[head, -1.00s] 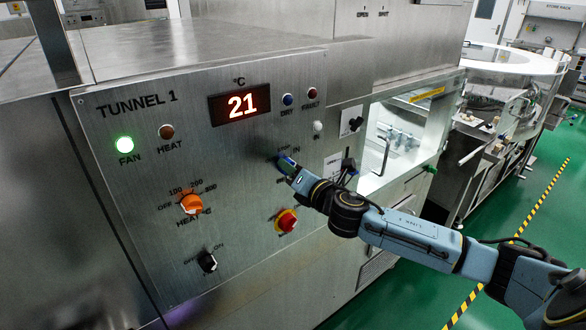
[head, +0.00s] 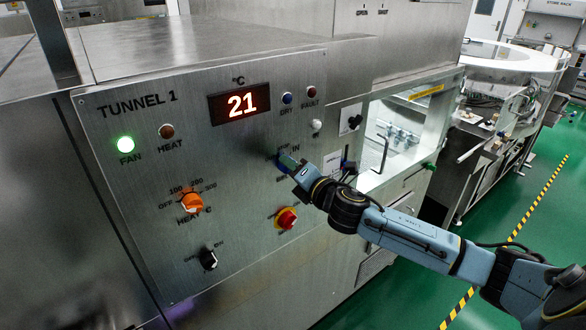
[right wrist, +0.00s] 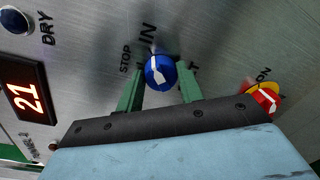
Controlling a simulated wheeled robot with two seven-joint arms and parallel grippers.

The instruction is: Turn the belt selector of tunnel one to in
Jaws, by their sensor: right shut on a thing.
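The belt selector is a blue knob (right wrist: 160,72) with a white pointer mark, on the tunnel one panel (head: 120,240). In the right wrist view it sits between the green fingers of my right gripper (right wrist: 158,88), which is shut on it. The pointer mark lies roughly in line with the IN label (right wrist: 147,33); STOP (right wrist: 125,60) is to the left, and the label at the right is partly covered. In the head view my right gripper (head: 287,160) reaches the panel from the right and hides most of the knob. My left gripper is not in view.
A red knob on yellow (head: 287,219) is below the selector. An orange heat knob (head: 191,203) and a black knob (head: 208,260) are at the lower left. The display (head: 240,104) reads 21, and the green FAN lamp (head: 126,144) is lit. An open bay (head: 400,140) lies right.

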